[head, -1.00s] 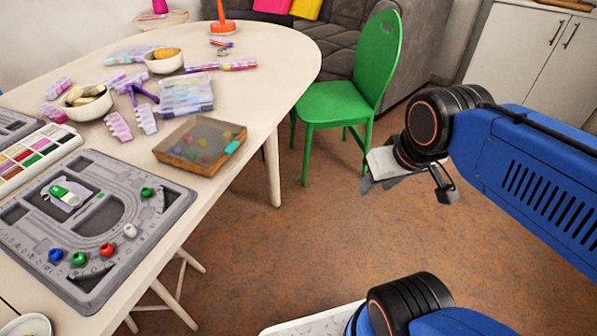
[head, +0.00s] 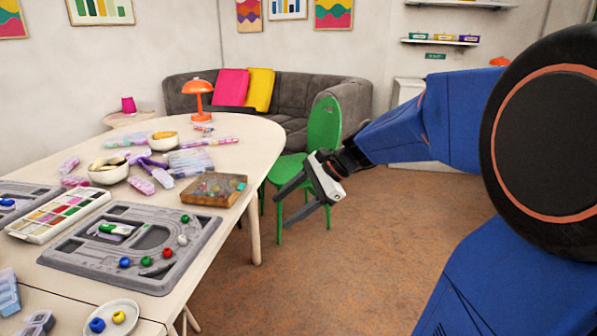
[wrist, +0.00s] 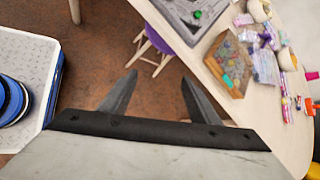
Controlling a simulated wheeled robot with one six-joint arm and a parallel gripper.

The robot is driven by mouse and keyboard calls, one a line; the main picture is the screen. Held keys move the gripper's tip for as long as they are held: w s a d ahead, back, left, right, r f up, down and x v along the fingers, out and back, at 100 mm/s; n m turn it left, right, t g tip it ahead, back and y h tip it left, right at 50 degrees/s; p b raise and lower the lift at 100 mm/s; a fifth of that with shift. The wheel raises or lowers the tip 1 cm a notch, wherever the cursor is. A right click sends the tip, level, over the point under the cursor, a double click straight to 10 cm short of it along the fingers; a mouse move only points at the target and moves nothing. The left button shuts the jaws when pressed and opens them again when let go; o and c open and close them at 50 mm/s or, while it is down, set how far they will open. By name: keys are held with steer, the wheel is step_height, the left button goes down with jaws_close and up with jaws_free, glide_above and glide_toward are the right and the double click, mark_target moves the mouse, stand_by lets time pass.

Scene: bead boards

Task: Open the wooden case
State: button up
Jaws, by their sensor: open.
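The wooden case (head: 214,190) lies flat near the right edge of the table, with a clear top, colored beads showing inside and a teal tab at its right end. Its lid looks shut. It also shows in the wrist view (wrist: 226,64), right of the fingers, with its teal tab toward me. My gripper (head: 284,208) is open and empty, in the air right of the table, in front of the green chair. It is apart from the case. In the wrist view both fingers (wrist: 152,92) are spread over the floor.
A grey bead board (head: 75,262) with several loose beads lies left of the case. Bowls, a clear organizer (head: 188,161) and bead packs lie behind it. A green chair (head: 322,125) stands close behind my gripper. A white plate (head: 130,312) sits at the near table edge.

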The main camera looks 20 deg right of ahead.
mark_target(243, 186)
steer(key=w+d+r+m+t+y, duration=0.35)
steer(key=w+d+m, duration=0.5)
steer(key=w, duration=0.45)
steer(key=shift+n+h, duration=0.25)
steer(key=shift+h, duration=0.1)
steer(key=x, duration=1.1)
steer(key=f+x, duration=0.1)
steer(key=x, duration=0.5)
steer(key=shift+s+d, duration=0.15)
steer(key=c, duration=1.2)
steer(key=shift+w+a+r+g+h, duration=0.15)
steer(key=shift+r+g+h, duration=0.3)
steer(key=shift+r, duration=0.55)
steer(key=shift+w+a+r+g+h, duration=0.1)
steer(key=shift+a+r+g+h, duration=0.1)
steer(key=shift+r+h, duration=0.6)
steer(key=shift+r+y, duration=0.2)
steer(key=shift+y, duration=0.05)
